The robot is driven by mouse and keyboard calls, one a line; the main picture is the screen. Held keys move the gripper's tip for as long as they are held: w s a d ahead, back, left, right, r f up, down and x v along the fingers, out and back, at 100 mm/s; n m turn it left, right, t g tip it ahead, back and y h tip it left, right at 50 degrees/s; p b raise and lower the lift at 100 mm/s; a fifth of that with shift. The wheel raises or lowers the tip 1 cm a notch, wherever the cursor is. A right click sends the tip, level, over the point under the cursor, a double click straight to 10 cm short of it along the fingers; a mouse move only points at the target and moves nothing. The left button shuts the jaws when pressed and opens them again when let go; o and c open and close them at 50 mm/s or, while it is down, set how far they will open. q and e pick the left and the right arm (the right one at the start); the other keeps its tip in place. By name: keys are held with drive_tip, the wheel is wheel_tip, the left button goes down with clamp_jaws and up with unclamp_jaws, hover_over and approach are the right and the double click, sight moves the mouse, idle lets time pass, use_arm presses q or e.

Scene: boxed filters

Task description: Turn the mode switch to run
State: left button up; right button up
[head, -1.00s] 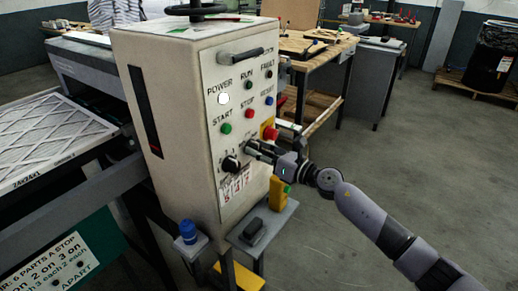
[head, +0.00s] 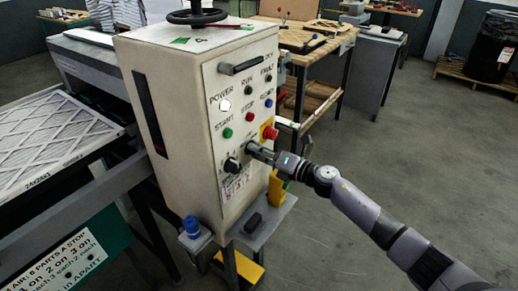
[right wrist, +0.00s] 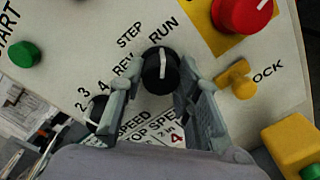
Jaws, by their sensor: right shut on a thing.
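The mode switch is a round black knob (right wrist: 160,72) with a white pointer line, on the white control panel. In the right wrist view its pointer is directed up at the RUN label (right wrist: 164,34); STEP and REV lie to its left. My right gripper (right wrist: 160,88) is shut on the knob, one finger on each side. In the head view the right gripper (head: 251,149) reaches the lower panel of the control cabinet (head: 180,130) from the right and hides the knob. My left gripper is not in view.
A red emergency button (head: 270,133) and a yellow lock tab (right wrist: 236,79) sit close by the right gripper. The black speed dial (head: 231,165) is to its lower left. A small shelf (head: 262,232) juts out below. Open floor lies to the right.

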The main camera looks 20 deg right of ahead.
idle(0.3)
drive_tip(key=o, duration=1.1)
drive_tip(key=shift+o, duration=0.2)
drive_tip(key=shift+d, duration=0.1)
drive_tip(key=v, duration=1.2)
